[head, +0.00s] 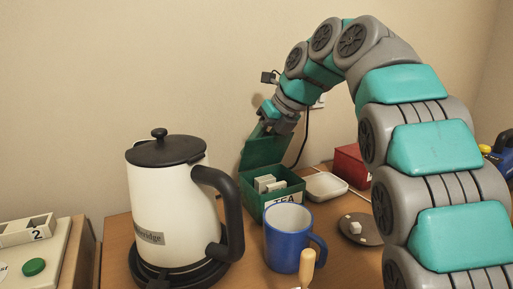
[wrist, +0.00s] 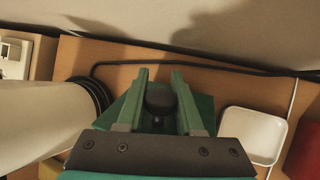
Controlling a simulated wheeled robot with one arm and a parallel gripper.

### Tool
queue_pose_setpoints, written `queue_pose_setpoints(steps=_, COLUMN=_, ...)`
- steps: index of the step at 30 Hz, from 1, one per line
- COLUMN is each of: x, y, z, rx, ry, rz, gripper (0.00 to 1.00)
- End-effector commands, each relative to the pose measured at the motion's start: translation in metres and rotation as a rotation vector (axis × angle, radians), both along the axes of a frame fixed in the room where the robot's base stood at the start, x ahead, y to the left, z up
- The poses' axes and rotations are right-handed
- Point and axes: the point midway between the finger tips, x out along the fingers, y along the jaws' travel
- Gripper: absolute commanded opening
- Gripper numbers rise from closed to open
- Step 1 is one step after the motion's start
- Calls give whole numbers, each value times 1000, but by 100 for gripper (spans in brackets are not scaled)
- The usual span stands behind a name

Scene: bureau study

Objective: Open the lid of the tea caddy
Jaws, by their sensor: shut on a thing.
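The green tea caddy (head: 262,203), labelled TEA, stands on the desk with pale tea bags inside. Its green lid (head: 262,152) is raised and stands roughly upright at the caddy's back. My gripper (head: 268,116) is at the top edge of the lid. In the wrist view my gripper (wrist: 161,85) has its two green fingers on either side of a dark round knob (wrist: 160,98), with the green lid (wrist: 202,108) behind. The gripper is shut on this knob. The inside of the caddy is hidden in the wrist view.
A cream kettle (head: 165,205) stands left of the caddy and a blue mug (head: 284,240) in front. A white dish (head: 325,186), a red box (head: 350,165) and a dark saucer (head: 351,232) with a white cube lie to the right. A cable (wrist: 220,67) runs along the wall.

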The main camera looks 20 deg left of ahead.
Motion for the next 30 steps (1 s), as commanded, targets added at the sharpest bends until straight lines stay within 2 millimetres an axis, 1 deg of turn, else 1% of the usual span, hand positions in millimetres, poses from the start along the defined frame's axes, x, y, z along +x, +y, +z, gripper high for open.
queue_pose_setpoints(steps=17, x=1, y=1, z=1, rx=-7, ry=8, rz=-1, gripper=0)
queue_pose_setpoints(steps=18, x=1, y=1, z=1, rx=-7, ry=8, rz=-1, gripper=38)
queue_pose_setpoints(steps=25, x=1, y=1, z=0, rx=-8, ry=8, rz=0, gripper=64)
queue_pose_setpoints(steps=26, x=1, y=1, z=0, rx=-9, ry=9, rz=0, gripper=66)
queue_pose_setpoints(steps=30, x=0, y=1, z=0, rx=-9, ry=9, rz=0, gripper=66)
